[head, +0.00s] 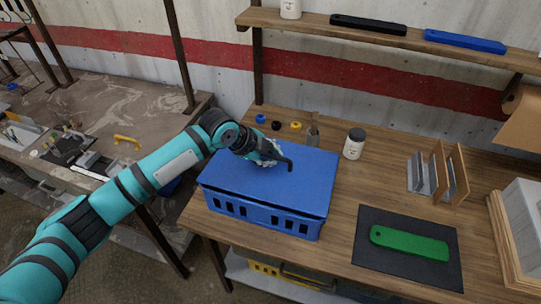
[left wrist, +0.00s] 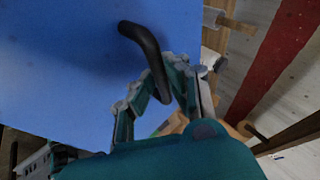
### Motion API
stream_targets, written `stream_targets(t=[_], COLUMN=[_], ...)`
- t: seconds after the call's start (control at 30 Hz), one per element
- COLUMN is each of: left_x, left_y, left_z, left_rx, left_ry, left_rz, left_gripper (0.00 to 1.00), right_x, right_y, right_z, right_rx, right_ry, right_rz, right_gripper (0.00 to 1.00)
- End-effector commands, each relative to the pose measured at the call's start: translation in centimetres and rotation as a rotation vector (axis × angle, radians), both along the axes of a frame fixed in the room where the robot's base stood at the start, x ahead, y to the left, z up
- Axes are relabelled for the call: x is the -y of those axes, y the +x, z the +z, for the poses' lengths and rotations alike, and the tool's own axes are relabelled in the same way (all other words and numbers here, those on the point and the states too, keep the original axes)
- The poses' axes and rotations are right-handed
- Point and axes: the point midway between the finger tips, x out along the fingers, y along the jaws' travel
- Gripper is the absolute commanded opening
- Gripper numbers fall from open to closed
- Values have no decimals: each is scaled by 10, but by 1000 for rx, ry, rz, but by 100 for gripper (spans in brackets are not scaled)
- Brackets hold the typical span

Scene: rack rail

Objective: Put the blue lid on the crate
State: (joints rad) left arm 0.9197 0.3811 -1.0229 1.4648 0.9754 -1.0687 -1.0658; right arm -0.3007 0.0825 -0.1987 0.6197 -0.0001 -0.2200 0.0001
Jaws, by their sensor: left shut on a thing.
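The blue lid (head: 230,173) covers the top of the blue crate (head: 262,214), which stands at the left front edge of the wooden workbench. A thin dark gap shows between lid and crate along the front right, so I cannot tell if the lid is fully seated. My left gripper (head: 273,158) is over the lid, shut on its black handle (head: 288,163). In the left wrist view the curved handle (left wrist: 143,42) runs between the fingers (left wrist: 155,88), above the flat blue lid (left wrist: 60,65). My right gripper is out of view.
A white jar with a dark cap (head: 354,144) stands right of the crate. A green piece (head: 409,243) lies on a dark mat (head: 365,265) at the front right. A wooden rack (head: 450,174) stands behind it. A shelf (head: 385,38) runs above the bench.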

Motion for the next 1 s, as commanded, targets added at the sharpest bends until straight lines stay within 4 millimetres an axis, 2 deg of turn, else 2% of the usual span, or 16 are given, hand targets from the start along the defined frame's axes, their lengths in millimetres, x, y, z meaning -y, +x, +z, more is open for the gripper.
stream_targets(t=[0.47, 1.0], left_x=[0, 0], left_y=[2, 2], left_z=[1, -10], left_rx=[1, 1], left_ry=[-2, -1], left_rz=[0, 0], left_gripper=[0, 0], right_x=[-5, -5], right_y=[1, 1], right_z=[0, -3], right_rx=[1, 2], right_ry=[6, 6], right_rz=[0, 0], right_gripper=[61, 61])
